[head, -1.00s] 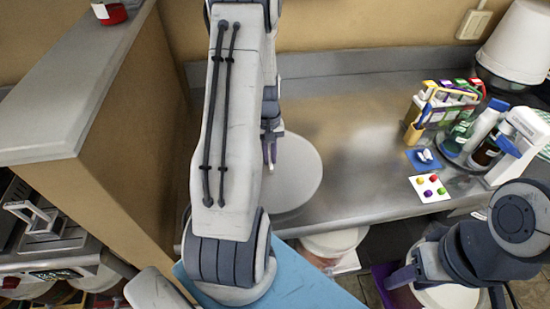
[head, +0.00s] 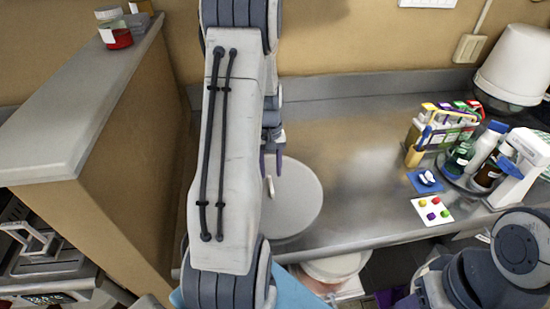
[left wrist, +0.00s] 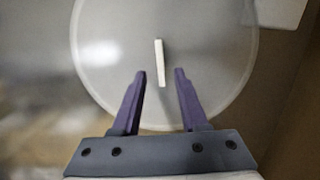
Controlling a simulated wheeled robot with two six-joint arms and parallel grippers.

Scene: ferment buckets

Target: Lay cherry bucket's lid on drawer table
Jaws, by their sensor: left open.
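A round pale lid (head: 300,200) with a thin white bar handle (head: 270,188) lies flat on the grey metal table (head: 355,150), near its front left. In the left wrist view the lid (left wrist: 100,60) fills the upper middle, and its handle (left wrist: 160,62) stands just beyond and between the fingertips. My left gripper (head: 271,165) is open, empty and apart from the handle; its purple fingers also show in the left wrist view (left wrist: 160,72). My right gripper is mostly cut off at the lower right of the head view, so its jaws are unclear.
A bucket (head: 335,268) stands below the table's front edge. The middle is clear.

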